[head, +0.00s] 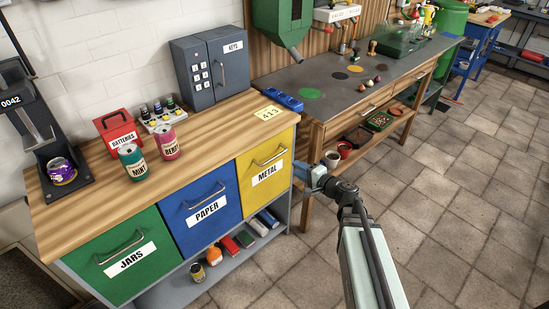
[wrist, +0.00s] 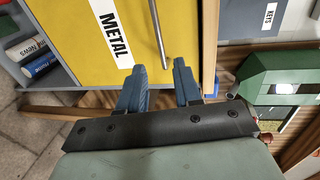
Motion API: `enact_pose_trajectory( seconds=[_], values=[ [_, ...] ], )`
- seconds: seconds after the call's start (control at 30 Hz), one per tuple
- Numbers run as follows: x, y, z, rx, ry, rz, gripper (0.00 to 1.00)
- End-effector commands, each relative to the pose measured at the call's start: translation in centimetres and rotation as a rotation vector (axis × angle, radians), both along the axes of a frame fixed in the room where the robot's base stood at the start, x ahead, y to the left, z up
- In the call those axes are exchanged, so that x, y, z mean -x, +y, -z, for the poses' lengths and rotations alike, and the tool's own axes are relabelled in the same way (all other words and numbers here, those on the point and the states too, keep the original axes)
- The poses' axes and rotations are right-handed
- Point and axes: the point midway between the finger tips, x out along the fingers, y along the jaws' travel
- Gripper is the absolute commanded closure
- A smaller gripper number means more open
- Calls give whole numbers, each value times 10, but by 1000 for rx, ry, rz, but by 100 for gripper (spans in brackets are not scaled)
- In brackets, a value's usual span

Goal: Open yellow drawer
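The yellow drawer (head: 256,196) labelled METAL is at the right end of the cabinet and looks shut. Its grey bar handle (head: 270,155) runs across the upper part of its front. My gripper (head: 306,172) is just right of the drawer front in the head view. In the wrist view the yellow drawer (wrist: 90,60) fills the upper middle. My gripper's blue fingers (wrist: 158,84) are apart with nothing between them. The near end of the handle (wrist: 158,35) lies just ahead of the gap, apart from the fingers as far as I can tell.
Cans, a red batteries box (head: 117,131) and a key cabinet (head: 210,66) stand on the wooden top. A workbench (head: 345,92) stands to the right. Tiled floor in front is clear.

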Motion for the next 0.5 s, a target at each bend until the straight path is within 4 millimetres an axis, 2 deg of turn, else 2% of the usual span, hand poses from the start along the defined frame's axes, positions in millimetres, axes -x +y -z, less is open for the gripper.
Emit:
enact_pose_trajectory(
  seconds=[0.17, 0.5],
  values=[
    [-10, 10, 4, 9, -8, -7, 66],
    [-51, 50, 16, 9, -6, -8, 66]
  ],
)
